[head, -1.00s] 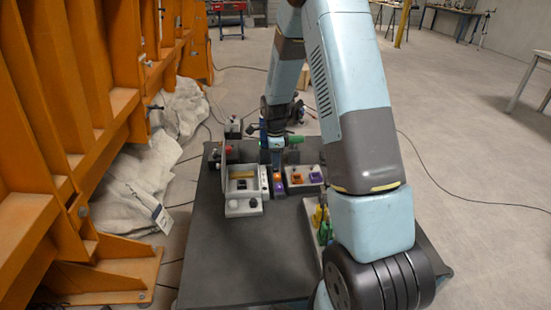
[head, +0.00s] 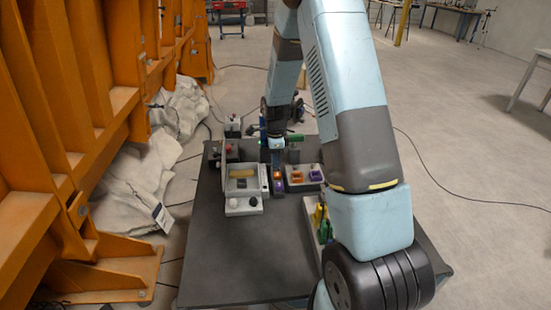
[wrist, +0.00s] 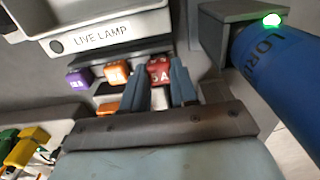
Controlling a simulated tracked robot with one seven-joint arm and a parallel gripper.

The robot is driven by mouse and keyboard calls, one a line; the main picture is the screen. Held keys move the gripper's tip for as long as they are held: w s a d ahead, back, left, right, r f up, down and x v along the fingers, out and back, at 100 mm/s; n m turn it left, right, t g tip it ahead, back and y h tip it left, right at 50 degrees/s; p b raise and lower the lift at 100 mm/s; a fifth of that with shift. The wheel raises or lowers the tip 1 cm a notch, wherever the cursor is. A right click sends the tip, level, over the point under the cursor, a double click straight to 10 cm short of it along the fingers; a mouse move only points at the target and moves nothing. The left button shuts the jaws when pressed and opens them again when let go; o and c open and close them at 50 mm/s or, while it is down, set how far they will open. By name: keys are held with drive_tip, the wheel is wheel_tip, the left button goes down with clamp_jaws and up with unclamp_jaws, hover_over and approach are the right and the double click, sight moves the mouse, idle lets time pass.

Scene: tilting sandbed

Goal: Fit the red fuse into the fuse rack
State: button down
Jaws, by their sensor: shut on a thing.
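The red fuse (wrist: 159,70), marked "5A", is between the two fingers of my gripper (wrist: 166,80) in the wrist view. My gripper is shut on it. The fuse is in line with a purple fuse (wrist: 78,78) and an orange fuse (wrist: 117,72) at the dark fuse rack (wrist: 135,58), just below the "LIVE LAMP" panel (wrist: 102,36). I cannot tell how deep the red fuse sits. In the head view my gripper (head: 276,158) is at the far end of the narrow rack (head: 279,192), and the red fuse is hidden there.
A blue cylinder (wrist: 285,75) with a lit green lamp (wrist: 272,19) stands close right of my gripper in the wrist view. A pale tray with orange and purple fuses (head: 304,178) is right of the rack. A grey-white box (head: 243,205) is left.

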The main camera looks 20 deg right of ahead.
drive_tip(key=shift+f, duration=0.75)
idle(0.4)
drive_tip(key=shift+c, duration=1.6)
unclamp_jaws()
drive_tip(key=shift+r, duration=4)
